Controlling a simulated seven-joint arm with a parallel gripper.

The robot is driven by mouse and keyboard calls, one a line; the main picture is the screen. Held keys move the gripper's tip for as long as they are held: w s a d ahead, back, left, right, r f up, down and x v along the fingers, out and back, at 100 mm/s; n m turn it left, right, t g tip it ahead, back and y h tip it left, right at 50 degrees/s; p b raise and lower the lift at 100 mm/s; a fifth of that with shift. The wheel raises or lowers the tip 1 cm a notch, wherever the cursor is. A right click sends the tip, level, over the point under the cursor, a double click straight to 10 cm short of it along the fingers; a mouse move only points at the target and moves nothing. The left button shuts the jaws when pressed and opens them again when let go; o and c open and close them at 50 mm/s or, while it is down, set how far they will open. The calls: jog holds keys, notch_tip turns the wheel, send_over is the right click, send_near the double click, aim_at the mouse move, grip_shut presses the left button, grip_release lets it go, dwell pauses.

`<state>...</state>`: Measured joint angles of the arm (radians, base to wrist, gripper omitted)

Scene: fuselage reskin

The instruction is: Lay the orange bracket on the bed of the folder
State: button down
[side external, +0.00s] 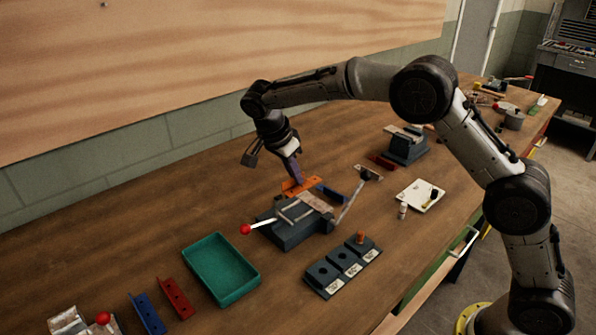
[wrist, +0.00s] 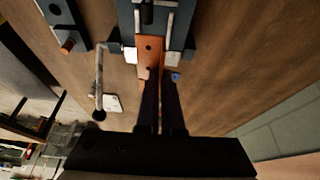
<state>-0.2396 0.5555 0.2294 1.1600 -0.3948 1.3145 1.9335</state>
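The orange bracket (side external: 300,187) is a flat orange strip with holes, at the back edge of the folder (side external: 285,236). The folder is a dark blue-grey block with light metal bars and a red-knobbed lever. My gripper (side external: 297,181) comes down from above with its fingers on the bracket. In the wrist view, the bracket (wrist: 149,52) extends from between my fingers (wrist: 161,75) toward the folder (wrist: 180,28), and its far end reaches the folder's edge between two light blocks. The fingers look closed on it. Whether it touches the bed is unclear.
A green tray (side external: 220,268) stands left of the folder, with red (side external: 176,298) and blue (side external: 147,313) brackets beyond it. A dark block with sockets (side external: 342,265) is in front. A white board (side external: 420,195) lies right. The folder's handle (side external: 350,203) sticks up on its right.

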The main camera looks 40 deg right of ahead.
aim_at(292, 186)
jog(key=shift+f, duration=2.8)
jog(key=shift+f, duration=0.55)
jog(key=c, duration=1)
grip_release()
jog(key=shift+w, duration=0.1)
